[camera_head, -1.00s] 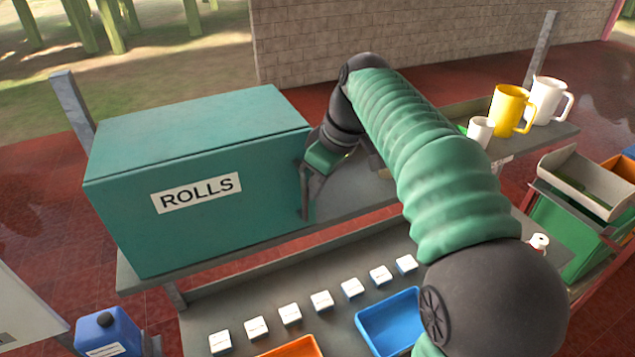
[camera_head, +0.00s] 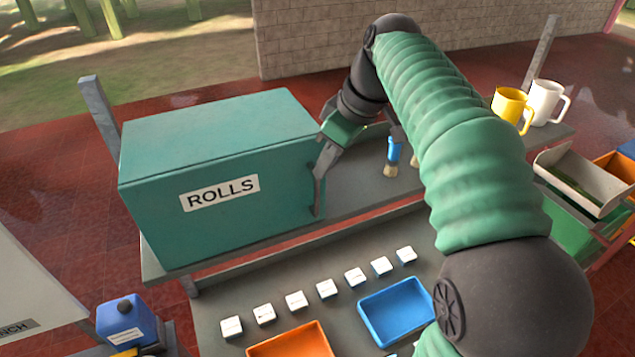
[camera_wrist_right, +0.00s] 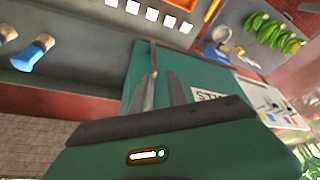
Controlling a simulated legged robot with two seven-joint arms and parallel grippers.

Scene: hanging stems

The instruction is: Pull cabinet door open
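The cabinet (camera_head: 225,140) is a teal box with a white "ROLLS" label (camera_head: 219,194) on its front door, standing on a grey shelf. The door looks closed. A thin grey upright handle (camera_wrist_right: 153,57) is on the door, near its right edge in the head view. My right gripper (camera_head: 318,183) is at this handle, with its fingers pointing down along the door edge. In the right wrist view the two fingers (camera_wrist_right: 162,85) stand apart with teal surface between them, and the handle lines up close to the left finger. Whether they touch it is unclear. My left gripper is out of view.
A yellow mug (camera_head: 508,106) and white mug (camera_head: 545,102) stand further right. Below are several white blocks (camera_head: 327,288), a blue tray (camera_head: 397,310) and an orange tray (camera_head: 290,343).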

